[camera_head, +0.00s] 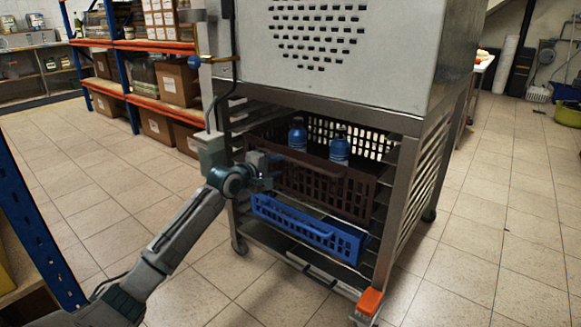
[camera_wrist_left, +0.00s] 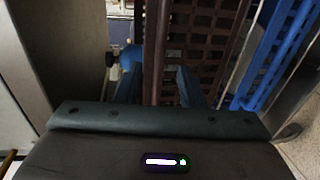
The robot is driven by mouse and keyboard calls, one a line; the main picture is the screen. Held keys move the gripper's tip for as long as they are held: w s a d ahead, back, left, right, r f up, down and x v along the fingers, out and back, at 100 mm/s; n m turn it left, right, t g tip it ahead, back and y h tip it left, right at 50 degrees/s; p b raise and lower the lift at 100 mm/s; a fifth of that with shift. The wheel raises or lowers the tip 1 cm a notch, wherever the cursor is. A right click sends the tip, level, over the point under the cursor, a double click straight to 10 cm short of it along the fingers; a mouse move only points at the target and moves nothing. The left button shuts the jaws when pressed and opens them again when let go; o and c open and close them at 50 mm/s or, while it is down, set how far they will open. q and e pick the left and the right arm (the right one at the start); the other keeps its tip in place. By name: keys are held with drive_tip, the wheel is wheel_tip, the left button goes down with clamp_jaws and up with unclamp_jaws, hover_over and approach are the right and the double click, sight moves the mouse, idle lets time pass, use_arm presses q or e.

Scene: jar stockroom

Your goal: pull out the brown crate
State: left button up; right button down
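The brown crate (camera_head: 325,188) sits in the upper slot of the metal rack, with slotted walls and a front facing me. Two blue bottles, one at the left (camera_head: 298,136) and one at the right (camera_head: 340,148), stand in it. My left gripper (camera_head: 276,170) is at the left part of the crate's front. In the left wrist view, the crate's brown rim (camera_wrist_left: 156,50) runs between the two fingers of my left gripper (camera_wrist_left: 159,78). The fingers are apart and look open, with a small gap beside the rim. My right gripper is not in view.
A blue crate (camera_head: 310,229) sits in the slot below the brown one. The rack (camera_head: 408,190) has steel posts and castors, with a large metal machine (camera_head: 340,50) on top. Tiled floor (camera_head: 470,260) is clear in front and to the right. Shelves with boxes stand at the back left.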

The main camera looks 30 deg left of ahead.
sight(292, 162)
use_arm(q)
drive_tip(key=b+x, duration=0.2)
drive_tip(key=x, duration=0.5)
drive_tip(key=shift+w+f, duration=0.1)
drive_tip(key=shift+w, duration=0.05)
clamp_jaws()
